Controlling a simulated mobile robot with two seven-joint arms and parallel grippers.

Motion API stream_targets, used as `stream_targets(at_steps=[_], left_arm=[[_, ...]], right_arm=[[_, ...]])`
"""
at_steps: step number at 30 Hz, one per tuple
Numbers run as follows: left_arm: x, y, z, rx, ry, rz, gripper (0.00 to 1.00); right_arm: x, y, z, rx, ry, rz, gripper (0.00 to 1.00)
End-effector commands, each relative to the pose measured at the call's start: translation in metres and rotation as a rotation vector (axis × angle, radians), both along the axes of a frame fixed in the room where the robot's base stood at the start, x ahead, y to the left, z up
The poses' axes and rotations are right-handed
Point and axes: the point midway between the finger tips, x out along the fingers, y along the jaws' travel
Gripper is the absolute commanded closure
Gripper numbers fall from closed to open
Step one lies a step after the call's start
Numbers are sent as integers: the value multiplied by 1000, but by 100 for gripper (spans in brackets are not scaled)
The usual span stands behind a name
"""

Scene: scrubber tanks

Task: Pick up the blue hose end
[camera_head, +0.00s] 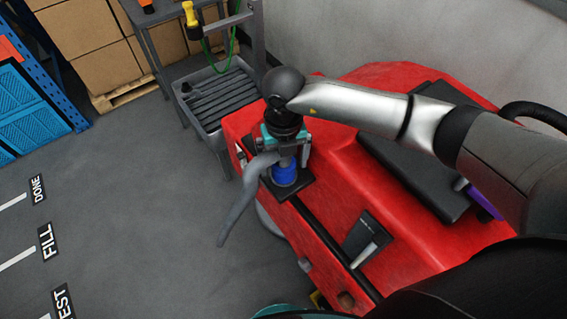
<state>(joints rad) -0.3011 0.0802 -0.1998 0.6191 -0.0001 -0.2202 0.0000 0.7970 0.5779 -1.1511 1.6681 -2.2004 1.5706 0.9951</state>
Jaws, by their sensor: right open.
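The blue hose end (284,173) stands upright on a dark square plate at the corner of the red scrubber machine (335,170). A grey hose (246,192) joins near its top and hangs over the machine's left side. My right gripper (287,151) comes in from the right and points down just over the blue hose end. It is open, with its teal and grey jaws by the upper part of the hose end. The gripper hides that top, so I cannot tell whether they touch.
A grey cart with a ribbed tray (222,97) stands close behind the machine, with a yellow-handled tool (191,17) and a green cord. Boxes (92,43) and a blue crate (28,108) lie farther left. The floor at left is clear, with painted labels.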

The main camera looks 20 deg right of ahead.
Motion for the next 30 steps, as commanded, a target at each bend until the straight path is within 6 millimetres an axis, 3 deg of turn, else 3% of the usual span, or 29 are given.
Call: stream_targets(at_steps=[4,30], left_arm=[[0,0,0,0,-1,0,50],[1,0,0,-1,-3,-1,50]], right_arm=[[0,0,0,0,0,0,4],[0,0,1,1,0,-1,100]])
